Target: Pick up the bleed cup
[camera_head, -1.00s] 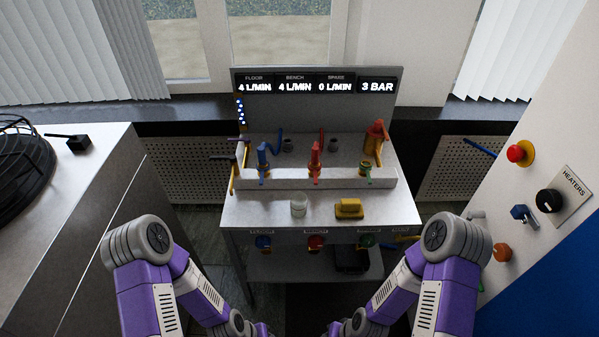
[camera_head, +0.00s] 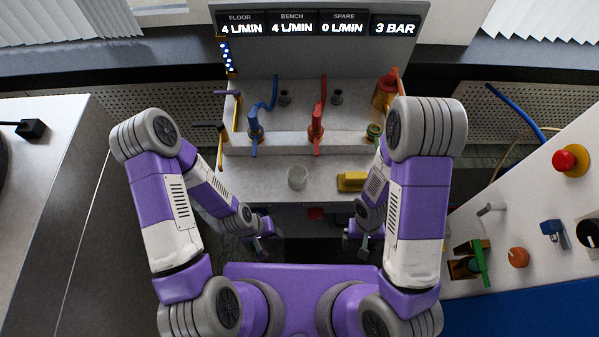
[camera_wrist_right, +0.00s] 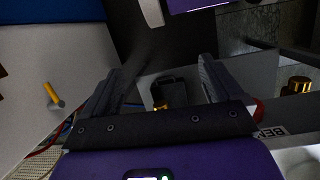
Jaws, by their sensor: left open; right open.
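A small whitish cup (camera_head: 297,177), which looks like the bleed cup, stands upright on the bench's front ledge, left of a yellow block-like object (camera_head: 352,181). My left gripper (camera_head: 263,246) is low in front of the bench, below and left of the cup, apart from it. My right gripper (camera_head: 357,247) is at a similar height, below and right of the cup. Both are open and empty. In the right wrist view, the right gripper's dark fingers (camera_wrist_right: 158,82) are spread apart with nothing held between them. The cup cannot be made out in that view.
The bench (camera_head: 265,180) carries a blue valve (camera_head: 254,128), a red valve (camera_head: 316,125) and a green-and-orange fitting (camera_head: 374,132) behind the cup. A heater panel (camera_head: 525,235) stands at right, a grey counter (camera_head: 50,200) at left. The ledge around the cup is largely clear.

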